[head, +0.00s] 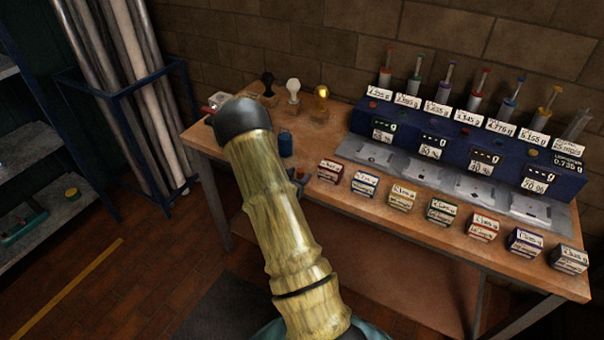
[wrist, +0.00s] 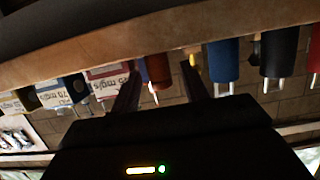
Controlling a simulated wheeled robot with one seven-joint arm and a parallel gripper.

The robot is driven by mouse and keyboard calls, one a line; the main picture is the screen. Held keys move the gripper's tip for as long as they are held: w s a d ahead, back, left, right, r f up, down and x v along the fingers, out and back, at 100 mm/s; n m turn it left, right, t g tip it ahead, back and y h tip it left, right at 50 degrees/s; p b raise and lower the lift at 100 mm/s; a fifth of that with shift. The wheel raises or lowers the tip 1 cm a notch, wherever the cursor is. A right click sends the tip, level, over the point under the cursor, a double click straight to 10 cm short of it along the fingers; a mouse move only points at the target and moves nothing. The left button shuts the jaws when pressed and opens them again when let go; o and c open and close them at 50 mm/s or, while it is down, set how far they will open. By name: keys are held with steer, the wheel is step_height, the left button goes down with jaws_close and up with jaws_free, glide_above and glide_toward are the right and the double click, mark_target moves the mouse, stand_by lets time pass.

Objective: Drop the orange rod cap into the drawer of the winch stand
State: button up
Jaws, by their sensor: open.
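In the wrist view, which looks upside down, my gripper (wrist: 160,72) is open, with its two dark fingers apart. A reddish-orange cylinder (wrist: 158,70) shows between the fingers in the picture; it may be the orange rod cap, but I cannot tell, nor how far away it is. No contact is clear. In the head view my arm covers the left part of the bench and hides most of the gripper. I cannot make out a winch stand or its drawer in either view.
A wooden workbench (head: 420,245) carries a blue dispenser block (head: 470,150), several labelled boxes (head: 403,196) along its front, and knobbed stands, one with a gold ball (head: 321,92). A blue cylinder (head: 286,143) stands beside my arm. Shelves (head: 40,150) and a pipe rack (head: 125,85) stand left.

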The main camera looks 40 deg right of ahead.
steer(key=v, duration=0.8)
steer(key=shift+a+b, duration=0.35)
steer(key=shift+b, duration=0.1)
steer(key=shift+r, duration=0.15)
steer(key=a+r+n+t+y, duration=0.1)
steer(key=a+r+n+y, duration=0.3)
steer(key=a, duration=0.4)
steer(key=a+r+n+t+y, duration=0.1)
steer(key=a+n+y, duration=0.2)
steer(key=a+y, duration=0.5)
steer(key=s+a+r+n+g, duration=0.2)
steer(key=s+a+n, duration=0.1)
steer(key=s, duration=0.5)
steer(key=s+a+r+n+g+y, duration=0.1)
steer(key=s+a+r+n+g, duration=0.1)
steer(key=s, duration=0.6)
steer(key=shift+a+r+n+g, duration=0.35)
steer(key=shift+a+n+g, duration=0.3)
steer(key=shift+a, duration=0.35)
steer(key=shift+o, duration=0.5)
